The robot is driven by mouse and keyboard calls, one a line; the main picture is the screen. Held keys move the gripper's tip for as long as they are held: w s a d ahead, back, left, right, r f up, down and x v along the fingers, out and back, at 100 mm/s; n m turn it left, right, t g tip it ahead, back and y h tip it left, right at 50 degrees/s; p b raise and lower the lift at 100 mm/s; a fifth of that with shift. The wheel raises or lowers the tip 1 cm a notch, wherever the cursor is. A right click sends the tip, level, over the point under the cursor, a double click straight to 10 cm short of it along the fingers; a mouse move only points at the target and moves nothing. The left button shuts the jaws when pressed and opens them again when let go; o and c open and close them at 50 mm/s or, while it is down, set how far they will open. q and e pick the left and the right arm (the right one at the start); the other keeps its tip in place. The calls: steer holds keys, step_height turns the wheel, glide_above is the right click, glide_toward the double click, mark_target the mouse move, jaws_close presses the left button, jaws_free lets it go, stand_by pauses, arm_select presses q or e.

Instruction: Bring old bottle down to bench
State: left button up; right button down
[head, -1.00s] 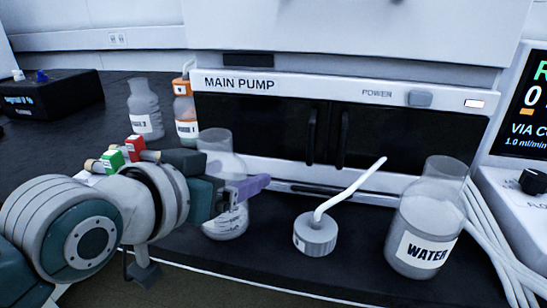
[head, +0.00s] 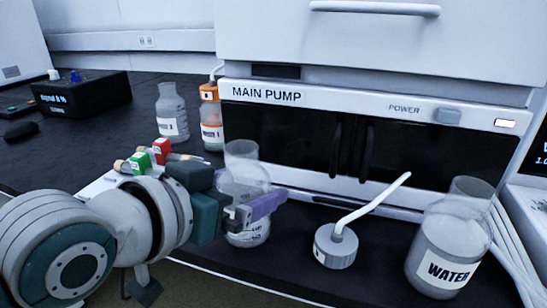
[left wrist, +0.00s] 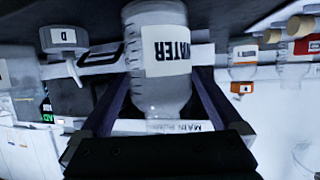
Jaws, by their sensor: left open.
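A clear bottle (head: 245,170) stands upright on the bench in front of the main pump, with no cap visible. My left gripper (head: 258,207) is at its lower half, fingers open on either side of it. The left wrist view is upside down; it shows the bottle (left wrist: 160,100) between the two dark purple fingers, with a WATER label. A second clear bottle labelled WATER (head: 441,270) stands at the right. A grey cap with a white tube (head: 335,247) lies on the bench between the two bottles. I cannot tell which bottle is the old one. My right gripper is not seen.
The white main pump cabinet (head: 270,93) rises close behind the bottles. A clear labelled bottle (head: 171,112) and an orange-topped bottle (head: 211,118) stand at its left. Vials with red and green caps (head: 162,148) are behind my left arm. White tubes (head: 505,250) run at the right.

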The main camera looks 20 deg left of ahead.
arm_select(q)
steer(key=p+v, duration=0.2)
steer(key=v, duration=0.7)
steer(key=s+a+f+g+y, duration=0.1)
steer(key=s+f+g, duration=0.2)
steer(key=s, duration=0.5)
steer(key=s+a+f+g+y, duration=0.1)
steer(key=s+f+g, duration=0.2)
steer(key=s+g, duration=0.3)
steer(key=shift+s+a+f+n+g+y, duration=0.3)
steer(key=shift+s+a+y, duration=0.1)
steer(key=shift+s, duration=0.7)
